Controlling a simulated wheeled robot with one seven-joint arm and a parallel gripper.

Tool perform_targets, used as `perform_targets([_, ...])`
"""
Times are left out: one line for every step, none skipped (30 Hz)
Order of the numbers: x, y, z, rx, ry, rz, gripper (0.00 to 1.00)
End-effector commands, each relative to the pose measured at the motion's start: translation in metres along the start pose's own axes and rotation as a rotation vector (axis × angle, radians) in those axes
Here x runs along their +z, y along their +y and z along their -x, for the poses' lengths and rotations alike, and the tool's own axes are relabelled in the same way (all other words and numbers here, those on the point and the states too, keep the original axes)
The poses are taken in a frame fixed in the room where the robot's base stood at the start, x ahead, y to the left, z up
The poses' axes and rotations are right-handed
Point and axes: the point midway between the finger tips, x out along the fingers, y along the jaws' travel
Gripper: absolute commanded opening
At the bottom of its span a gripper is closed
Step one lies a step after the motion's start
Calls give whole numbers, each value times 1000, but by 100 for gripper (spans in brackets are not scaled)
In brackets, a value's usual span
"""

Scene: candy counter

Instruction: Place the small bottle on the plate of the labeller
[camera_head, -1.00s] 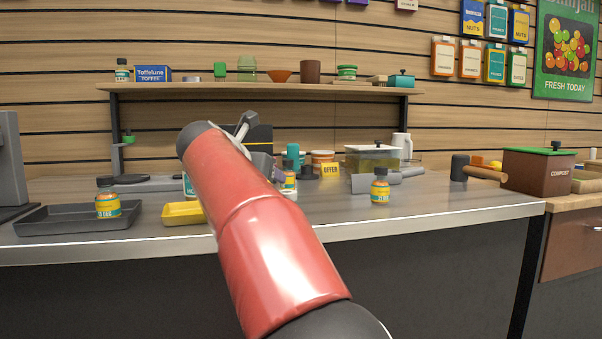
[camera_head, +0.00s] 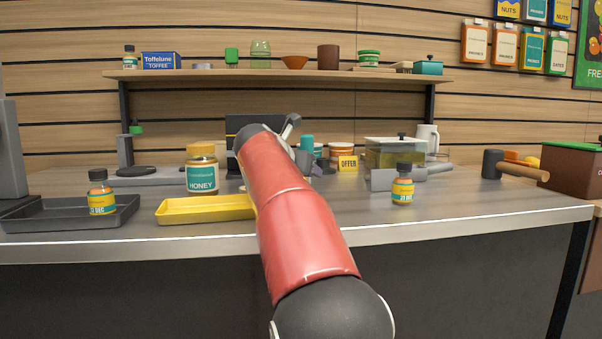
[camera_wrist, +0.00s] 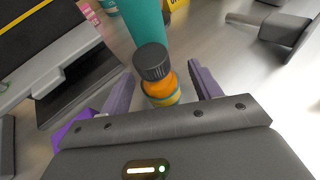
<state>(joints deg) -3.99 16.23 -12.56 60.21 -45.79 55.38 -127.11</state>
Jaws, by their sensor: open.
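A small orange bottle (camera_wrist: 162,92) with a dark cap and a teal-edged label stands between the fingers of my gripper (camera_wrist: 161,72) in the wrist view. The fingers are open on either side of it, with gaps visible. My arm hides this bottle in the head view. Similar small bottles stand on the right of the counter (camera_head: 402,188), in the black tray (camera_head: 101,200) and on the shelf (camera_head: 129,58). A stand with a green part and a dark round plate (camera_head: 136,171) is at the back left; I cannot tell for sure that it is the labeller.
A honey jar (camera_head: 202,172) and a yellow tray (camera_head: 190,214) are left of my arm. A teal cylinder (camera_wrist: 137,25) is just behind the bottle. A grey scoop-like tool (camera_head: 385,179) and a mallet (camera_head: 515,166) lie right. The counter's front right is clear.

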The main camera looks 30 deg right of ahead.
Motion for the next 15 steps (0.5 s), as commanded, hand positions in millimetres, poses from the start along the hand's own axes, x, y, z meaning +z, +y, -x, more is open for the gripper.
perform_targets([0,0,-3,0,-1,-1,63])
perform_targets([1,0,-3,0,-1,-1,63])
perform_targets([1,0,-3,0,-1,-1,63])
perform_targets([1,0,-2,0,-1,-1,63])
perform_targets([1,0,-2,0,-1,-1,63])
perform_targets([1,0,-2,0,-1,-1,63])
perform_targets([1,0,-2,0,-1,-1,60])
perform_targets([1,0,-2,0,-1,-1,56])
perform_targets([1,0,-2,0,-1,-1,51])
perform_targets([1,0,-2,0,-1,-1,47])
perform_targets([1,0,-2,0,-1,-1,43])
perform_targets([1,0,-2,0,-1,-1,38])
perform_targets([1,0,-2,0,-1,-1,34])
perform_targets([0,0,-2,0,-1,-1,30])
perform_targets([1,0,-2,0,-1,-1,25])
